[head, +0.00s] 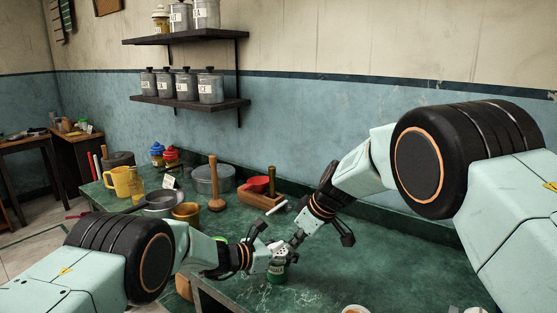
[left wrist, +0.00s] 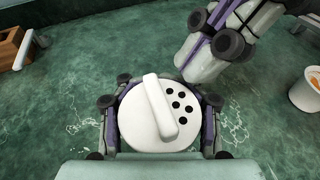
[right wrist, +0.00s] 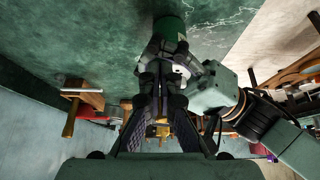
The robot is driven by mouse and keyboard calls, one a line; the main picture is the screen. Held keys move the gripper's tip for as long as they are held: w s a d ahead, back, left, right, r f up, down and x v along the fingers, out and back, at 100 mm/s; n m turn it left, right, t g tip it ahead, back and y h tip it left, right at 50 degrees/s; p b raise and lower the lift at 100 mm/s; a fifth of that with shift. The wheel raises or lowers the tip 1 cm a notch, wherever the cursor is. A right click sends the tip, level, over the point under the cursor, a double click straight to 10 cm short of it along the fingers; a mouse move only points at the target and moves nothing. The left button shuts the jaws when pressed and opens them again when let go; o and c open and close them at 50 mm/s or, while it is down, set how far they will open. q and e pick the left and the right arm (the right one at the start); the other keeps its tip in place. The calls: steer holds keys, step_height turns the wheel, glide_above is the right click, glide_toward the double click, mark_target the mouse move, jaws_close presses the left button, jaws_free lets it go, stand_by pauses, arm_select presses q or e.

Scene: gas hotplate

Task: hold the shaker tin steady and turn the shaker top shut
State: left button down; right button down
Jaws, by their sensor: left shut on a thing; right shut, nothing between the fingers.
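The shaker tin (head: 278,273) is green and stands upright on the green worktop near its front edge; it also shows in the right wrist view (right wrist: 170,27). Its white shaker top (left wrist: 155,130) has a raised bar across it and several dark holes to the bar's right. My left gripper (head: 269,258) is shut around the tin, with fingers on both sides just below the top. My right gripper (head: 297,240) is shut and empty, pointing down close to the top's upper right edge in the left wrist view (left wrist: 200,68). Whether it touches the top is unclear.
A white cup (left wrist: 306,90) is to the right. The worktop around the tin is mostly clear.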

steer(key=shift+w+a, duration=0.1)
steer(key=shift+a, duration=0.35)
stand_by(0.5)
steer(key=shift+s+a, duration=0.1)
steer(key=shift+s, duration=0.25)
steer(key=shift+s, duration=0.1)
steer(key=shift+s+a, duration=0.2)
steer(key=shift+s+a, duration=0.25)
steer(key=shift+a, duration=0.05)
stand_by(0.5)
steer(key=shift+s, duration=0.1)
stand_by(0.3)
step_height(320, 180, up, 6)
steer(key=shift+s+d, duration=0.2)
stand_by(0.5)
